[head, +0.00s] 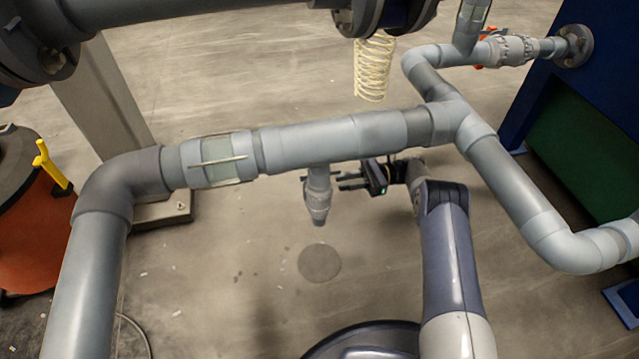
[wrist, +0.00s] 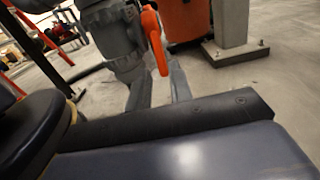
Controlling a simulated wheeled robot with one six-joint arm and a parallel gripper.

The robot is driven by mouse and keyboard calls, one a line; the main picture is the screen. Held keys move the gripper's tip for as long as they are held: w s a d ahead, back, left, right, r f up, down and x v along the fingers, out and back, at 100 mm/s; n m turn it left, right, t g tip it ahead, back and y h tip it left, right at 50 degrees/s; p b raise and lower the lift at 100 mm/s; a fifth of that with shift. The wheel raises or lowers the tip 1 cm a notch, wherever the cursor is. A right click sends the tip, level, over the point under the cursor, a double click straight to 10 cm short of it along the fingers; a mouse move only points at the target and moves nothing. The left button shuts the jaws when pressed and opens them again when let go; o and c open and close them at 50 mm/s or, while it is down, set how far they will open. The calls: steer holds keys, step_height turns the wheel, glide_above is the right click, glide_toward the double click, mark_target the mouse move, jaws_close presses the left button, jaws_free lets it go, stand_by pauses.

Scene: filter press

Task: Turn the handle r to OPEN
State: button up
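A small grey valve (head: 318,195) hangs under the horizontal grey pipe in the head view. In the wrist view a grey valve body (wrist: 117,45) carries an orange handle (wrist: 155,40), which points mostly downward, slightly tilted. The handle cannot be made out on the hanging valve in the head view. My gripper (head: 341,182) is just right of the hanging valve, its fingers pointing left toward it.
The horizontal pipe (head: 330,140) runs above my gripper. Another valve with orange parts (head: 510,50) is at the upper right. A coiled hose (head: 373,70) hangs behind. An orange drum (head: 30,225) and a grey post (head: 105,95) stand left. The floor below is clear.

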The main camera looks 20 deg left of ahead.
steer(key=b+x, duration=0.1)
steer(key=x, duration=0.7)
steer(key=shift+d, duration=0.1)
steer(key=shift+c, duration=0.5)
jaws_close()
